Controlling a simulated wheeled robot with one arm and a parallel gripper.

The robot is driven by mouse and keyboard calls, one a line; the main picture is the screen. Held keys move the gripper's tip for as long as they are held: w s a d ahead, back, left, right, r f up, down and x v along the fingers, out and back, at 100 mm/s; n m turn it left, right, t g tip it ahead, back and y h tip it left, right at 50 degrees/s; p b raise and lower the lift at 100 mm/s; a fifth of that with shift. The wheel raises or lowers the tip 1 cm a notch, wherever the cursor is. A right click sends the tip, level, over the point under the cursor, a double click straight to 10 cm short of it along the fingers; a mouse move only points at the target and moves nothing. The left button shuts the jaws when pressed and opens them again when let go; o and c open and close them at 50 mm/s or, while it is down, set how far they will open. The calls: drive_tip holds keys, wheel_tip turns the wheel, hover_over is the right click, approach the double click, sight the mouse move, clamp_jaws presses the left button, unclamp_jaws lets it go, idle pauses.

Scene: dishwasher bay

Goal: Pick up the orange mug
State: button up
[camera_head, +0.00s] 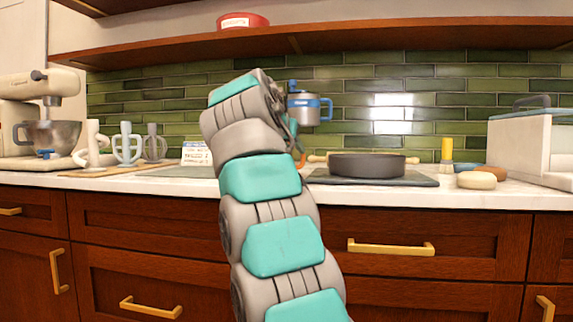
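My arm rises through the middle of the view and bends over the counter. A small orange patch (300,160) shows just below the arm's end, at the counter's back. It may be part of the orange mug, but most of it is hidden and I cannot make out a mug shape.
A dark pan (366,166) sits on a dark board right of my arm, with a rolling pin behind it. A stand mixer (48,100) and several mixer attachments (127,146) stand at left. A white box-like appliance (530,145) stands at right. A shelf (400,35) runs above.

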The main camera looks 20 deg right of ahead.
sight(302, 156)
drive_tip(key=x, duration=0.7)
drive_tip(key=shift+d+p, duration=0.35)
clamp_jaws()
idle(1.1)
